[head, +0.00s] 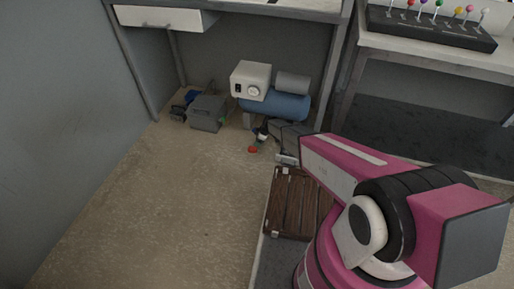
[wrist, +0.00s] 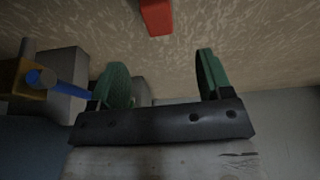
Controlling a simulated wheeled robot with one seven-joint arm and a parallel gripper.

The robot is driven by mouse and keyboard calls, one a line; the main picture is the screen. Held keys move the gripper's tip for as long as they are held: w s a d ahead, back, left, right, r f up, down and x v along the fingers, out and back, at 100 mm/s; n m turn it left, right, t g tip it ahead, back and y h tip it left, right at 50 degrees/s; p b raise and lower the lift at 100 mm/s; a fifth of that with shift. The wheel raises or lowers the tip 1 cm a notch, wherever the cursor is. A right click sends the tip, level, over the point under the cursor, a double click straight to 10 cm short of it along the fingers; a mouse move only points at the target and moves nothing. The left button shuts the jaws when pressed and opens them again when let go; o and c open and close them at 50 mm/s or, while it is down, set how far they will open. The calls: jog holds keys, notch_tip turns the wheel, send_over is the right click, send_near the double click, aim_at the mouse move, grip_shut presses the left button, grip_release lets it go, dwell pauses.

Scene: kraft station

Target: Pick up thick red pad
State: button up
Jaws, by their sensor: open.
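The thick red pad (head: 252,149) lies on the floor in the head view, small and partly unclear beside my gripper. It also shows in the wrist view (wrist: 156,16) as a red block cut off by the top edge, roughly centred across the gap between my fingers. My gripper (wrist: 160,65) is open, with two green fingers apart and nothing between them. In the head view my gripper (head: 261,137) is just above and right of the pad in the picture, small and dark. The pad is apart from both fingers in the wrist view.
Behind my gripper stand a blue tank (head: 275,106) with a white box (head: 250,79) on it, and a grey box (head: 207,113). A workbench (head: 268,10) stands over them. A wooden slatted surface (head: 292,205) is near my arm. The floor at left is clear.

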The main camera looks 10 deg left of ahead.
aim_at(253, 148)
jog(key=x, duration=1)
jog(key=shift+w+a+f, duration=0.1)
jog(key=shift+f, duration=0.25)
jog(key=c, duration=0.8)
